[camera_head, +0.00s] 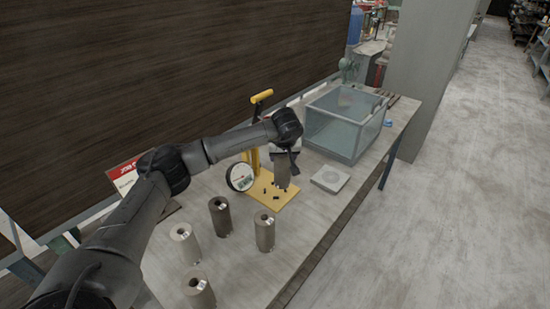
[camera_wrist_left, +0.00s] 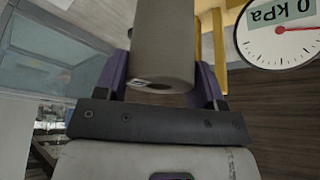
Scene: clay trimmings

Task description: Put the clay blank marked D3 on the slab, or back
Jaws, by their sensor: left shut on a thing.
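My left gripper (camera_head: 284,160) is shut on a grey-brown clay cylinder (camera_head: 282,178). It holds it upright over the yellow base of a press-like stand. In the left wrist view the held blank (camera_wrist_left: 163,45) sits between the two fingers; its mark is not readable. Several other clay blanks stand on the near part of the table: a pale one (camera_head: 185,245), a dark one (camera_head: 220,218), a brown one (camera_head: 264,232) and a nearest one (camera_head: 198,292). Their labels are too small to read. A light square slab-like piece (camera_head: 330,178) with a round centre lies right of the gripper.
The yellow stand (camera_head: 262,190) has small dark bits on its base and a round gauge (camera_head: 240,177), which reads 0 kPa in the left wrist view (camera_wrist_left: 278,32). A clear tank (camera_head: 335,135) stands behind the slab-like piece. A red-white sign (camera_head: 122,178) is at left. The table's front right is bare.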

